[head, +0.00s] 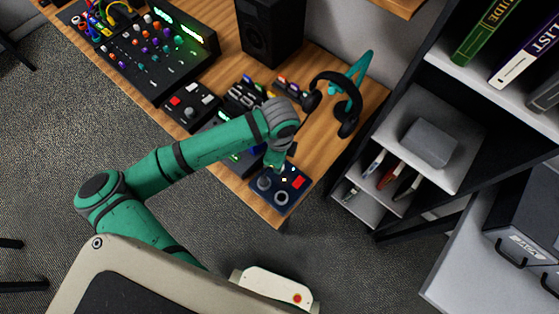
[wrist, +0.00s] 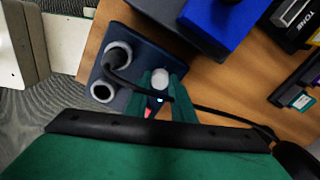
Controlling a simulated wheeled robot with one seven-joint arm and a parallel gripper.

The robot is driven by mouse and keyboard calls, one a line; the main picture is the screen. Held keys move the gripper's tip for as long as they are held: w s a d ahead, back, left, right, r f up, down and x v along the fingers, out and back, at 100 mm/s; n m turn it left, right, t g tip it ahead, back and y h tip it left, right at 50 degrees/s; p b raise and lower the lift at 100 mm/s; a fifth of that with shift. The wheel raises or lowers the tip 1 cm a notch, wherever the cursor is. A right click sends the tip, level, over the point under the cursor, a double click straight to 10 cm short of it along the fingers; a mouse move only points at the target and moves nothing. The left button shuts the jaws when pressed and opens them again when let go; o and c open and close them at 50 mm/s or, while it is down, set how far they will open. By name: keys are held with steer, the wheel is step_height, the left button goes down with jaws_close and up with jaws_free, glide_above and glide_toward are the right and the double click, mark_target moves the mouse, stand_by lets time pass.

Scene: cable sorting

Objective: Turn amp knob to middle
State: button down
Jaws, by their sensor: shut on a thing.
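The amp (head: 290,198) is a dark blue box near the table's front right corner in the head view. It also shows in the wrist view (wrist: 125,35), with two round grey sockets or dials (wrist: 117,53) and a red part (wrist: 148,112). A pale round knob (wrist: 160,76) sits between the teal fingers of my gripper (wrist: 161,84). My gripper is shut on this knob, one finger on each side. In the head view my wrist covers the knob. I cannot make out a pointer mark on the knob.
A dark cable (wrist: 225,115) runs across the amp in the wrist view. A blue box (wrist: 228,18) stands close beside the amp. In the head view, headphones on a teal stand (head: 362,68), a black speaker (head: 268,30) and a mixer (head: 150,50) stand behind. Shelves (head: 425,140) are at right.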

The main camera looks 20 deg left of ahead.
steer(key=m, duration=0.4)
steer(key=shift+w, duration=0.1)
stand_by(0.4)
steer(key=c, duration=1.5)
jaws_free()
steer(key=shift+d, duration=0.1)
